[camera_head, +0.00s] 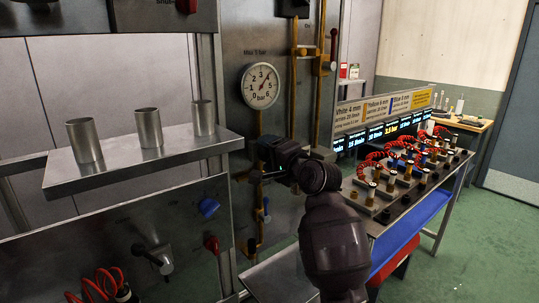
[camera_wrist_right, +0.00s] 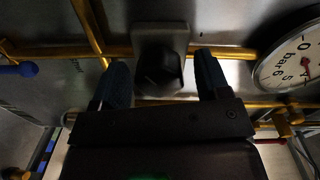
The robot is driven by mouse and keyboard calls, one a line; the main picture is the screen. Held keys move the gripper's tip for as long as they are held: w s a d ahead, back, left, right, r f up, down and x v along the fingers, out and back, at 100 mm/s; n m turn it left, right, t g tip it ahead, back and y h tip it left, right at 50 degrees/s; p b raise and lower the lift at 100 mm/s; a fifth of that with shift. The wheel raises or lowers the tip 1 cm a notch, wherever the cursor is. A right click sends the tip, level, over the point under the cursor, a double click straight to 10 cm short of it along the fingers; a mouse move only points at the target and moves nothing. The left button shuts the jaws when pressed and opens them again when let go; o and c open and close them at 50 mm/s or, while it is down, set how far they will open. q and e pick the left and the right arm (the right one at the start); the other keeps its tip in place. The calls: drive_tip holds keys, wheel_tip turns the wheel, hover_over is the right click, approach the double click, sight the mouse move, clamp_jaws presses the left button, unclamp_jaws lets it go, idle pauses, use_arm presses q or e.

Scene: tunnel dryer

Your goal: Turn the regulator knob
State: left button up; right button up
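The regulator knob (camera_wrist_right: 158,72) is a dark, faceted knob on a grey block (camera_wrist_right: 162,35) in the right wrist view. My right gripper (camera_wrist_right: 160,63) has its two blue-grey fingers apart, one on each side of the knob, with gaps between knob and fingers. In the head view my right gripper (camera_head: 268,157) is at the steel panel below the round pressure gauge (camera_head: 260,86), and it hides the knob there. The gauge also shows at the right edge of the wrist view (camera_wrist_right: 294,70). My left gripper is not in view.
Yellow pipes (camera_head: 294,65) run over the panel around my right gripper. A steel shelf (camera_head: 140,165) with metal cups (camera_head: 148,128) juts out at left. A bench with several fittings and red coiled hoses (camera_head: 372,165) stands at right. Green floor (camera_head: 500,220) lies open beyond it.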

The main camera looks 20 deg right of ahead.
drive_tip(key=shift+s, duration=0.15)
drive_tip(key=b+v, duration=0.1)
drive_tip(key=v, duration=0.9)
drive_tip(key=shift+s, duration=0.3)
drive_tip(key=shift+d, duration=0.1)
